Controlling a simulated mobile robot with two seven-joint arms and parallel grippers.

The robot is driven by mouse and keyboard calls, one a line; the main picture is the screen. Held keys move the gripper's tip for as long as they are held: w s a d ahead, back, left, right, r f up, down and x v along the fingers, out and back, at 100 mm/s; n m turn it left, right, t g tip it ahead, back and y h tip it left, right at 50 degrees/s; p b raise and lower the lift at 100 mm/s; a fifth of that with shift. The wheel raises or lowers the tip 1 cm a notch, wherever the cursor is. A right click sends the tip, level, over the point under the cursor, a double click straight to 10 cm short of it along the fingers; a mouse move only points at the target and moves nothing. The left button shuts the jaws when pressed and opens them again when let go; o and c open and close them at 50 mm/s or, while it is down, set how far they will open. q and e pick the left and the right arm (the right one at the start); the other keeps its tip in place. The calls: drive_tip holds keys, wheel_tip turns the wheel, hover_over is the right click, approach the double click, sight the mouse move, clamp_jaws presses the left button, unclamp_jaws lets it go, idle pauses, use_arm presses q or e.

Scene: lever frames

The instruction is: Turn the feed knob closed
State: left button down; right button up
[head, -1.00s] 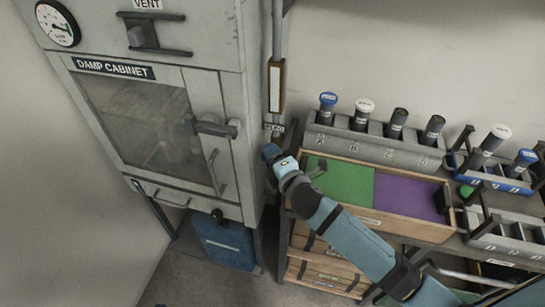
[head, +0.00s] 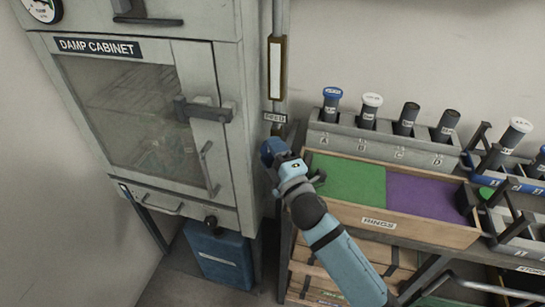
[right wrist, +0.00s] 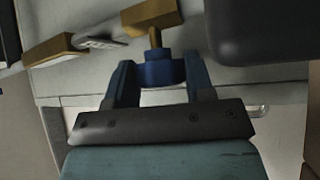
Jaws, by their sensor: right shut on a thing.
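The feed knob (right wrist: 163,72) shows in the right wrist view as a blue round piece on a brass stem, with a brass block behind it. My right gripper (right wrist: 160,68) is shut on it, one blue finger on each side. In the head view my right gripper (head: 274,152) is just below the small FEED label (head: 275,117), beside the cabinet's right side. The knob is largely hidden there by the gripper, and its turn angle is hard to tell. My left gripper is not in view.
The damp cabinet (head: 205,60) with its door handle stands close on the left. A wooden tray (head: 420,233) with green and purple parts lies right of my gripper. Behind it is a rack (head: 380,150) of capped tubes. A blue container (head: 220,250) sits under the cabinet.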

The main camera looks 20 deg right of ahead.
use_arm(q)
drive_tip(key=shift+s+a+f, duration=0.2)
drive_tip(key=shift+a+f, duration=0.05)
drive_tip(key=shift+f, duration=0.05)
use_arm(e)
drive_tip(key=o, duration=0.9)
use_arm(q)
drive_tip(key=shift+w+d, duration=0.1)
